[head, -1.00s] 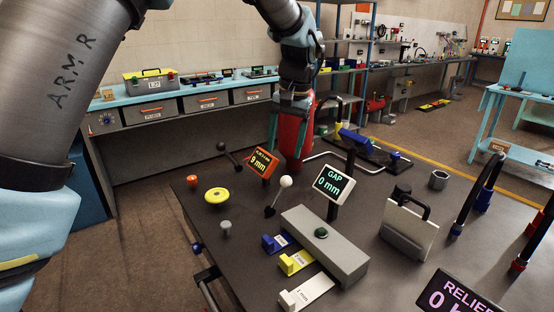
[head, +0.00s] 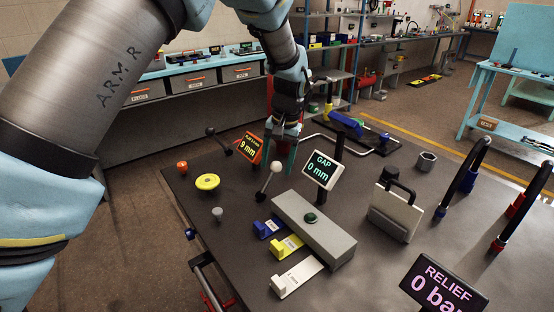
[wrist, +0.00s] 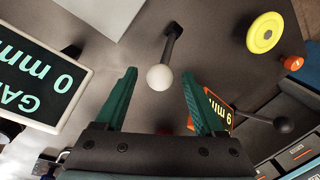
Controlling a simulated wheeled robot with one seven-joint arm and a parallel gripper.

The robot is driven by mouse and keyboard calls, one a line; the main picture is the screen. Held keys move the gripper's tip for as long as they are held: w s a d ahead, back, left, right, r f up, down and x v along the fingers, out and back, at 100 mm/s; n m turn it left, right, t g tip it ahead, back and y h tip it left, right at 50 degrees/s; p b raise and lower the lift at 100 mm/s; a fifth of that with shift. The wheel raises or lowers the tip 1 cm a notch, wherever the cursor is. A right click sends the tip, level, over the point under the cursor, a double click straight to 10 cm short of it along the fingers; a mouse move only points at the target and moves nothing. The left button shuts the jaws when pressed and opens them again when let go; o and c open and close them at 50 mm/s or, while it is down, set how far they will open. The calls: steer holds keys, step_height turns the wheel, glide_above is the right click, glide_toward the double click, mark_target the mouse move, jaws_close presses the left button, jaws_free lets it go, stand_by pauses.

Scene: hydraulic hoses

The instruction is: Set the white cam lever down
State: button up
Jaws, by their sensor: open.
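The white cam lever, a white ball knob (head: 275,166) on a dark rod, stands raised and tilted on the dark table, left of the grey block (head: 315,228). In the wrist view the white ball (wrist: 160,77) shows between my finger tips, with its rod running away toward the table. My gripper (head: 283,148) is open, with green fingers, and appears just above and behind the ball in the head view. In the wrist view both fingers (wrist: 159,72) are apart and no contact with the ball is visible.
The GAP display (head: 321,170) stands right of the lever, and an orange-lit display (head: 250,146) stands left of my gripper. A black-knobbed lever (head: 211,132) and a yellow disc (head: 207,182) are further left. Blue, yellow and white tabs lie before the grey block.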

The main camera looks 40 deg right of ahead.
jaws_close()
stand_by(0.6)
stand_by(0.9)
